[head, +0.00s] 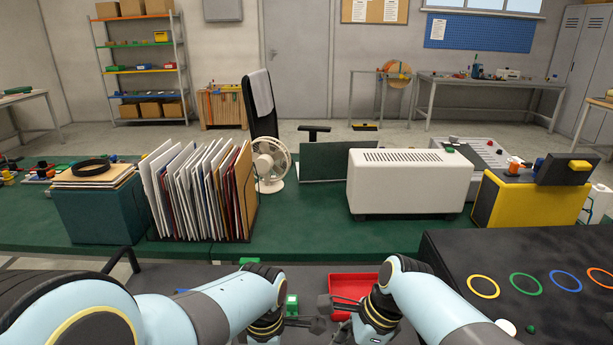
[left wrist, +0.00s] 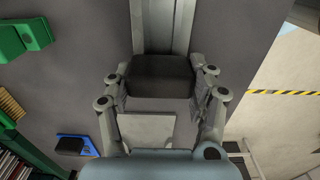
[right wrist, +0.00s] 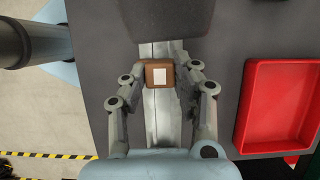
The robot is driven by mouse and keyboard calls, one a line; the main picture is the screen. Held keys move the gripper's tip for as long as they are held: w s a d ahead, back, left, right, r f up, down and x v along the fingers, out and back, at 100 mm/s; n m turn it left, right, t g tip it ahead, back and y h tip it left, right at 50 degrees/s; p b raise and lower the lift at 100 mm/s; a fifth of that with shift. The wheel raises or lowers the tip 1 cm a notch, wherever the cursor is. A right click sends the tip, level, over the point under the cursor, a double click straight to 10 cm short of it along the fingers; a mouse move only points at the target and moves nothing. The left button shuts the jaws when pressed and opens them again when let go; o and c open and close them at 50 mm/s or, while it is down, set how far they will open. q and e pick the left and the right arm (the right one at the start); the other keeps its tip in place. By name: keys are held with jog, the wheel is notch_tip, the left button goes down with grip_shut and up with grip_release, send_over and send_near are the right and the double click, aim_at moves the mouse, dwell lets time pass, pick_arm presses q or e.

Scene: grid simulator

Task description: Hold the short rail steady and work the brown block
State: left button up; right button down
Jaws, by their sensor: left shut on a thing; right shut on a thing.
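The short rail shows as a grey grooved strip in the left wrist view (left wrist: 162,25) and the right wrist view (right wrist: 160,115). My left gripper (left wrist: 160,92) is shut on a dark block (left wrist: 160,76) at the rail's end. In the head view my left gripper (head: 318,324) and right gripper (head: 325,302) are close together, and the brown block cannot be made out there.
A red tray (right wrist: 248,115) lies right of the right gripper. Green pieces (head: 291,305) stand near the left one. Beyond is a green bench (head: 300,220) with files, a fan and a white heater (head: 410,182). A dark surface with coloured rings (head: 455,255) is at right.

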jog(key=shift+r, duration=0.65)
jog(key=shift+r, duration=2.5)
pick_arm(q)
jog(key=o, duration=1.5)
pick_arm(e)
jog(key=shift+w, duration=0.1)
